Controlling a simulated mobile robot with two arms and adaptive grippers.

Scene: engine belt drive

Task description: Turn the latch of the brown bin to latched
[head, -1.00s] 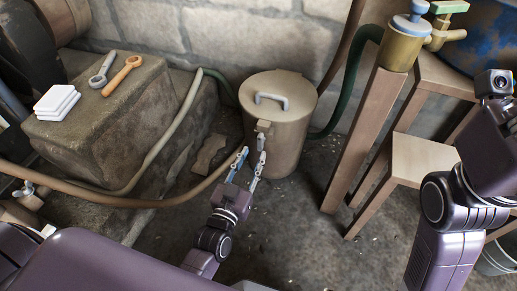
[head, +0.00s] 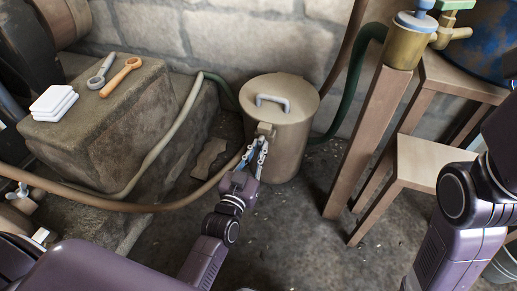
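The brown bin (head: 290,140) stands on the floor against the wall, with its round lid on and a grey handle (head: 272,101) on top. Its latch (head: 265,129) is on the front side below the lid rim, partly hidden by my gripper. My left gripper (head: 259,143) points up at the latch, with its fingertips at or just below it. The fingers look close together, but whether they grip the latch is not clear. The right arm shows at the right edge; its gripper is out of view.
A stone block (head: 110,125) at left carries white pads (head: 54,103) and two wrenches. A brown hose (head: 125,207) runs behind my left gripper. A wooden post (head: 368,145) and stool (head: 425,162) stand right of the bin. Floor in front is clear.

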